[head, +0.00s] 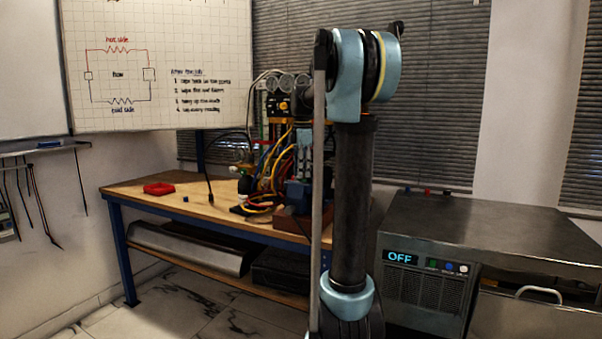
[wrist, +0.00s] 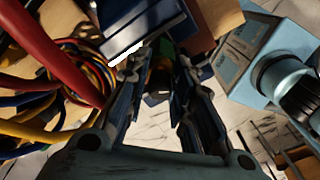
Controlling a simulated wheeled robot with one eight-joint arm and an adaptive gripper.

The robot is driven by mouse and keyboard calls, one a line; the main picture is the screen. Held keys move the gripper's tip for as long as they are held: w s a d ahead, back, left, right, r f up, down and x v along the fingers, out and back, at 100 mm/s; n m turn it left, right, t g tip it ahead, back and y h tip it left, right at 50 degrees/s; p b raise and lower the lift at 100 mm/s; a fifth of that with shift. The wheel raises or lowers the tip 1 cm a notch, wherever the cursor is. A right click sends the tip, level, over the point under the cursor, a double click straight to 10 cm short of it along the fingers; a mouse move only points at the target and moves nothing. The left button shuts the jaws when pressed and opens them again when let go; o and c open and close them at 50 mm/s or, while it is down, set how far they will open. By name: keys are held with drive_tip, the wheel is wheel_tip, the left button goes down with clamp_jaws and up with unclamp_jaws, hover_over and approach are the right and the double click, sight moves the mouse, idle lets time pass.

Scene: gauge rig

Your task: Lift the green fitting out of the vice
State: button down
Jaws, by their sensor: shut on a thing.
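My gripper (wrist: 160,68) is in the wrist view, its two dark fingers closing in on a small green piece, the green fitting (wrist: 154,72). Only a sliver of the fitting shows between the fingertips; the rest is hidden and dark. The blue vice (wrist: 140,22) is just beyond the fingertips, with a bright white edge. I cannot tell whether the fitting is still between the vice jaws. In the head view the vice (head: 297,194) stands on a red-brown block at the bench's right end. My arm covers the area beside it, and the gripper and fitting cannot be made out there.
Red, yellow and blue hoses (wrist: 75,65) hang close to the left of my gripper. Gauges (head: 287,82) stand above the hoses on the wooden bench (head: 130,191). A red tray (head: 158,188) lies on the bench's left. A grey cabinet (head: 430,260) reading OFF stands right.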

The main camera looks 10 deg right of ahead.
drive_tip(key=shift+w+d+r, duration=0.1)
drive_tip(key=shift+w+d, duration=0.1)
idle(0.4)
idle(0.3)
drive_tip(key=shift+r, duration=4.25)
drive_tip(key=shift+s, duration=0.1)
